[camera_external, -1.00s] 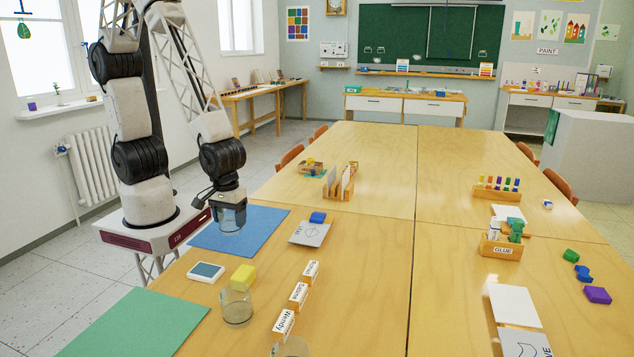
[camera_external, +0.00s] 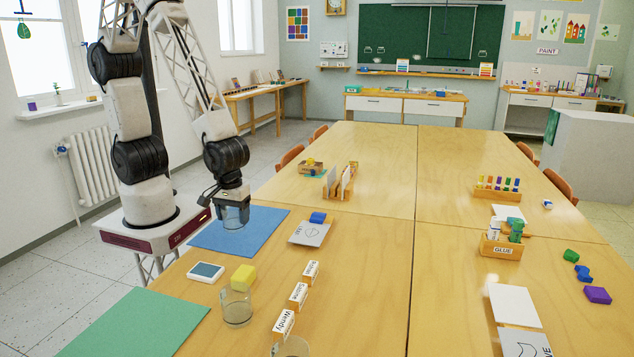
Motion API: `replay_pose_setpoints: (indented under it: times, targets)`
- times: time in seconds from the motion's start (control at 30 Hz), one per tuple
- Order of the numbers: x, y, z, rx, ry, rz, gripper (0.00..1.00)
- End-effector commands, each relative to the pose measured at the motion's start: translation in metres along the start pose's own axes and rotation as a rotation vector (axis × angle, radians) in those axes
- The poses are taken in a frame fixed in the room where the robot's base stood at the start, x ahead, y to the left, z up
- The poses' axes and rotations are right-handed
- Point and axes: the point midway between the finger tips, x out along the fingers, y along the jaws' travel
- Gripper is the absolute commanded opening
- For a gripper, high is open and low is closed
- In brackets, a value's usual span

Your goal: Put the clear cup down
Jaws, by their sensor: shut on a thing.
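My gripper (camera_external: 233,198) points down over the blue mat (camera_external: 262,222) at the left side of the table. It is shut on a clear cup (camera_external: 234,216), which is upright with its lower part low over the mat. I cannot tell whether the cup's base touches the mat. Another clear cup (camera_external: 236,312) stands on the bare table nearer the camera.
A yellow block (camera_external: 243,276) and a dark-topped white box (camera_external: 206,272) lie near the mat. A grey card (camera_external: 310,233) and blue block (camera_external: 318,217) are to its right. Name cards (camera_external: 298,295) stand in a row.

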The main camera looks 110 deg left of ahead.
Motion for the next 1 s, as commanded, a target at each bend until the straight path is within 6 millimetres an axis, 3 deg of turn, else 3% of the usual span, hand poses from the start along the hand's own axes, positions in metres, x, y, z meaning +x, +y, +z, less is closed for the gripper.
replay_pose_setpoints:
  times: [0.47, 1.0]
  targets:
    - [-0.001, 0.001, -0.069, -0.198, 0.000, 0.000, 0.43]
    - [-0.002, -0.011, -0.150, -0.444, 0.000, 0.001, 0.43]
